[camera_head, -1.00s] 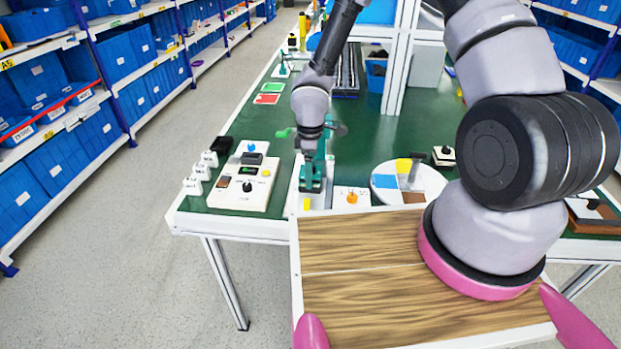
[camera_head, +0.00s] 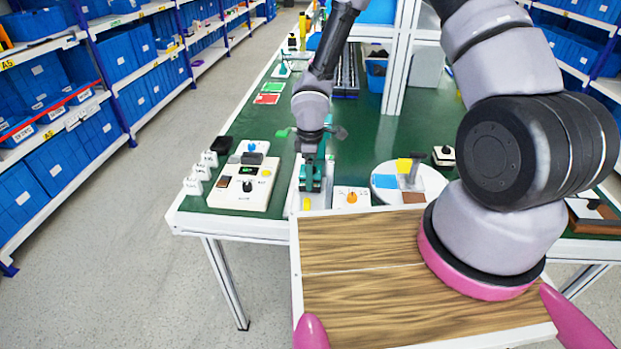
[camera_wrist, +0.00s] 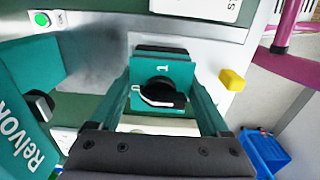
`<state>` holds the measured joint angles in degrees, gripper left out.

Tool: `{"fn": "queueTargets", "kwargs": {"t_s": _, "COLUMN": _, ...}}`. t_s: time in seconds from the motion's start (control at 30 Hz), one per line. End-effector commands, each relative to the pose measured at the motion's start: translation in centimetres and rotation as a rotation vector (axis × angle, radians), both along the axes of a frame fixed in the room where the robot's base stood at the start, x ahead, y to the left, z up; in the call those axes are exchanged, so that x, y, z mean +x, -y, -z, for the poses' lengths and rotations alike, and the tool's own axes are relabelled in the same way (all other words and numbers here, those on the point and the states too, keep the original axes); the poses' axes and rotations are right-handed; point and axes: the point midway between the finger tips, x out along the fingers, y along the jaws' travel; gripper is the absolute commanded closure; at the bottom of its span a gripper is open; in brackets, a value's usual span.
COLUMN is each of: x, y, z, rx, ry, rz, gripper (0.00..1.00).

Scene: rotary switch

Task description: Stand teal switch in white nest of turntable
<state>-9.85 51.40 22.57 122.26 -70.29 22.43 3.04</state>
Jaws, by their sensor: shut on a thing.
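The teal switch (camera_wrist: 172,72) has a black rotary knob and faces the camera in the wrist view. My gripper (camera_wrist: 160,88) is shut on it, with a teal finger along each side. In the head view my gripper (camera_head: 311,180) is low over a pale metal strip near the table's front edge, and the switch is hard to tell from the fingers. Whether the switch touches the strip cannot be told. The turntable (camera_head: 379,196) is a white disc to the right, with blue, yellow and brown patches and a grey post. Which white part is the nest is unclear.
A yellow block (camera_head: 307,204) is at the strip's front end. A white box with an orange knob (camera_head: 352,198) stands between gripper and turntable. A cream control panel (camera_head: 240,190) is at left. A small black-knobbed box (camera_head: 444,156) is behind the turntable. Green table shows behind.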

Motion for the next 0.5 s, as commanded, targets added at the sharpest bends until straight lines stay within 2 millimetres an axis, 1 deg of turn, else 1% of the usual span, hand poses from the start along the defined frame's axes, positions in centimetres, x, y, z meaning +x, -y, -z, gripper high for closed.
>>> {"fn": "queueTargets", "kwargs": {"t_s": 0.5, "x": 0.0, "y": 0.0, "z": -4.0, "rx": 0.001, "ry": 0.001, "rz": 0.002, "gripper": 0.69}}
